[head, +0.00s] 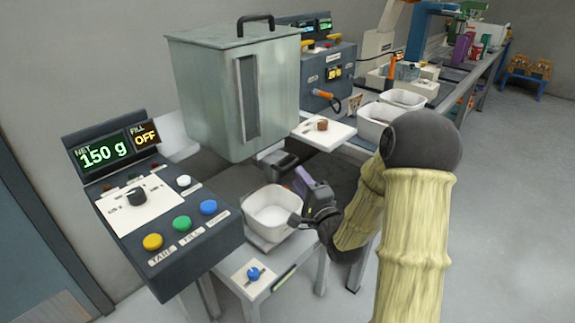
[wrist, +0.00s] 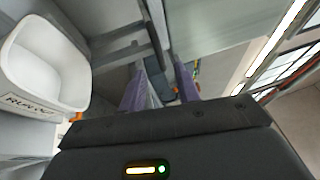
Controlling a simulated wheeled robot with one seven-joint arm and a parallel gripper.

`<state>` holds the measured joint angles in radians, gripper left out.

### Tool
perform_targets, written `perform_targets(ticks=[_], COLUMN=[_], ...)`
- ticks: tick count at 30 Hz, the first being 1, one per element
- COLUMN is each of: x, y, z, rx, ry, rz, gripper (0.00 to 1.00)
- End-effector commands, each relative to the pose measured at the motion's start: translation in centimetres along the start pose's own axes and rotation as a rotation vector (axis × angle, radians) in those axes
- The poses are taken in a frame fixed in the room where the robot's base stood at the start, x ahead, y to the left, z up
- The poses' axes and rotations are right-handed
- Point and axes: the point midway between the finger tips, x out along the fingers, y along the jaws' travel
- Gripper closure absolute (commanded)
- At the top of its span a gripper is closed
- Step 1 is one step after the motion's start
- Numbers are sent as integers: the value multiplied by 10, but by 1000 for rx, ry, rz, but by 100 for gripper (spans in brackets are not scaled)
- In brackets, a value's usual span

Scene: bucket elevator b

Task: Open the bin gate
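The grey-green metal bin (head: 215,90), with a lid handle and a dark window strip, stands above the scale. A dark block (head: 284,163) shows under its lower right edge; I cannot tell whether it is the gate or its handle. My gripper (head: 310,182), with purple fingers, is just right of this block and above the white tub (head: 272,212). In the wrist view, the fingers of my gripper (wrist: 164,82) are apart. A dark piece shows beyond and between them; contact cannot be told. The bin's outlet is mostly hidden.
A control panel (head: 165,215) with a 150 g display and FILL OFF stands at the left. A white plate with a brown knob (head: 322,125) is right of the bin. More white tubs (head: 375,118) and the bench are behind. Open floor (head: 510,200) lies at the right.

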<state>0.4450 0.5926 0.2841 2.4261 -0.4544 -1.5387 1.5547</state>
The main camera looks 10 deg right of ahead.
Motion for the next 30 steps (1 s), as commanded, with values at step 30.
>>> perform_targets(ticks=[30], x=[86], y=[0], z=[0], rx=[0], ry=[0], rz=[0], gripper=[97])
